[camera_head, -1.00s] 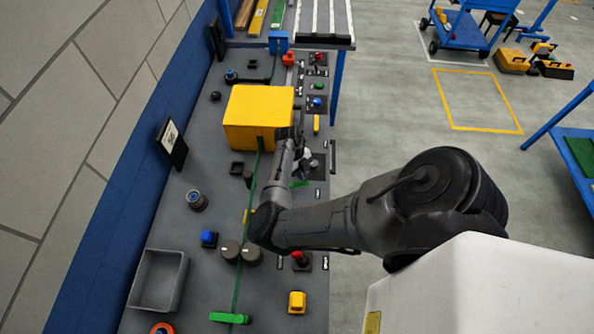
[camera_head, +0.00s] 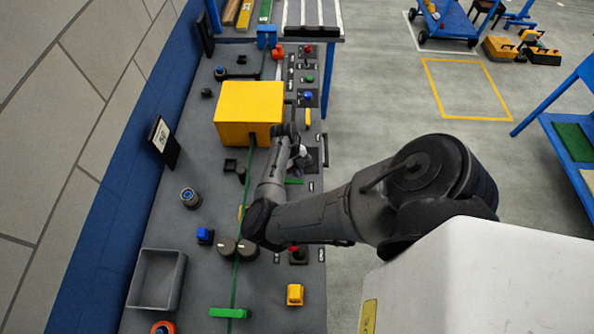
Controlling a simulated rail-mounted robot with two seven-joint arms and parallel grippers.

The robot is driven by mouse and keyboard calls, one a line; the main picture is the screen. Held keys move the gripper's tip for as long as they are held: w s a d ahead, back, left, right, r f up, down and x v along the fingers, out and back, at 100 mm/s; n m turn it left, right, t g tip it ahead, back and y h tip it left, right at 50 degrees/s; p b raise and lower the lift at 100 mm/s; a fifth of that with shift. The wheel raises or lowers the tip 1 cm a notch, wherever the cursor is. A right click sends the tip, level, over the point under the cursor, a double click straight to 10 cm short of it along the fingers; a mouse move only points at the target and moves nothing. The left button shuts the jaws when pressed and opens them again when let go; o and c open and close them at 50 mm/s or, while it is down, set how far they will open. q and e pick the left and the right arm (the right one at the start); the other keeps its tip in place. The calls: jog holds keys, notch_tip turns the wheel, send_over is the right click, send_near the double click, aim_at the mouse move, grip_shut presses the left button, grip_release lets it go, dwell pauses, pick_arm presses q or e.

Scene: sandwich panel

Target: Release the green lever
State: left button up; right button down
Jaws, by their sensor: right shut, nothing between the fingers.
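A small green bar (camera_head: 293,181) shows at the right side of the grey panel, just below my right gripper; it may be the lever's handle, and part of it is hidden by my arm. A second green handle (camera_head: 229,313) lies flat at the near end of the panel. My right gripper (camera_head: 301,160) is over the panel's right side, shut and empty, close to the first green bar. I cannot tell whether it touches it. My left gripper is not in view.
A large yellow box (camera_head: 249,113) stands just beyond my right gripper. A grey open bin (camera_head: 157,280), a blue button (camera_head: 205,236), round dark knobs (camera_head: 227,247) and a yellow block (camera_head: 295,294) are nearer.

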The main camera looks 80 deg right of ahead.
jog(key=shift+r, duration=0.1)
jog(key=shift+w+d+r, duration=0.1)
jog(key=shift+w+r, duration=0.05)
jog(key=shift+r, duration=0.2)
jog(key=v, duration=1.2)
jog(key=shift+r+b, duration=0.35)
jog(key=shift+b, duration=0.05)
jog(key=shift+w+d, duration=0.1)
